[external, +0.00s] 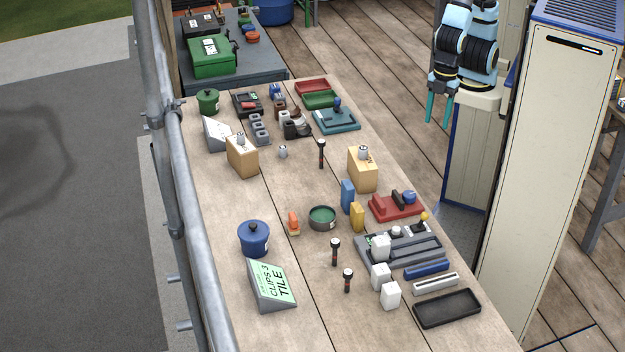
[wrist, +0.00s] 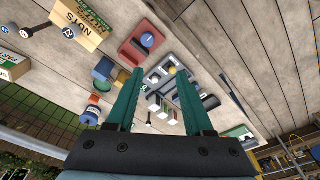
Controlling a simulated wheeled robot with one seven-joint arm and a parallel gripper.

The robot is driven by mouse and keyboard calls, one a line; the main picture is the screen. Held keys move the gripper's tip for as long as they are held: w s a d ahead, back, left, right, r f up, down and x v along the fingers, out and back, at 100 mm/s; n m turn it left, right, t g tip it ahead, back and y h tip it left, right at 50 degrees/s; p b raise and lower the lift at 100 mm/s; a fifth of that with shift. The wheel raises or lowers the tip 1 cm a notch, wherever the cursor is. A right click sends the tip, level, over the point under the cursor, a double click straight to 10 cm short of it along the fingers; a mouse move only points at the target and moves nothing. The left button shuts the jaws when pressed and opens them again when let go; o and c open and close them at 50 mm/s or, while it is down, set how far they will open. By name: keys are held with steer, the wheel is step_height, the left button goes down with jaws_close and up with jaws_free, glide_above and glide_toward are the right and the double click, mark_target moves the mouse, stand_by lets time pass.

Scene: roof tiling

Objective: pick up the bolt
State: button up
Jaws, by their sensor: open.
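Which is the task's bolt I cannot tell. A small silver piece (external: 283,152) stands left of the far pin. My gripper (external: 438,117) is open and empty, with teal fingers pointing down, right of the bench and apart from everything. In the wrist view its fingers (wrist: 158,82) frame part of the bench, seen at a tilt.
Tan boxes (external: 242,158) (external: 362,170) carry silver pieces. A red tray (external: 395,208), grey fixture (external: 400,250), white blocks (external: 390,295) and black tray (external: 447,308) line the right side. A blue pot (external: 254,239) and tile-clip sign (external: 272,285) stand left. A tall cabinet (external: 550,150) is right.

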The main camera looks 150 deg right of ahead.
steer(key=w+d+r+m+t+h+b, duration=0.1)
steer(key=w+d+r+t+h+b, duration=0.2)
steer(key=d, duration=0.8)
steer(key=w+d+m+t+h+b, duration=0.15)
steer(key=w+d, duration=0.25)
steer(key=d, duration=0.6)
steer(key=r+n+t+b, duration=0.1)
steer(key=n+t+b, duration=0.1)
steer(key=t+b, duration=0.45)
glide_above(322, 154)
steer(key=d, duration=0.1)
steer(key=s+a+f+t+y+b, duration=0.1)
steer(key=s+f+y, duration=0.25)
steer(key=s, duration=0.45)
step_height(322, 154, down, 20)
steer(key=shift+n, duration=0.35)
steer(key=p+x, duration=0.1)
steer(key=x, duration=0.5)
steer(key=shift+a+f, duration=0.15)
steer(key=shift+f+p+x, duration=0.2)
steer(key=shift+p+x, duration=0.95)
steer(key=shift+x, duration=1.5)
steer(key=shift+s, duration=0.1)
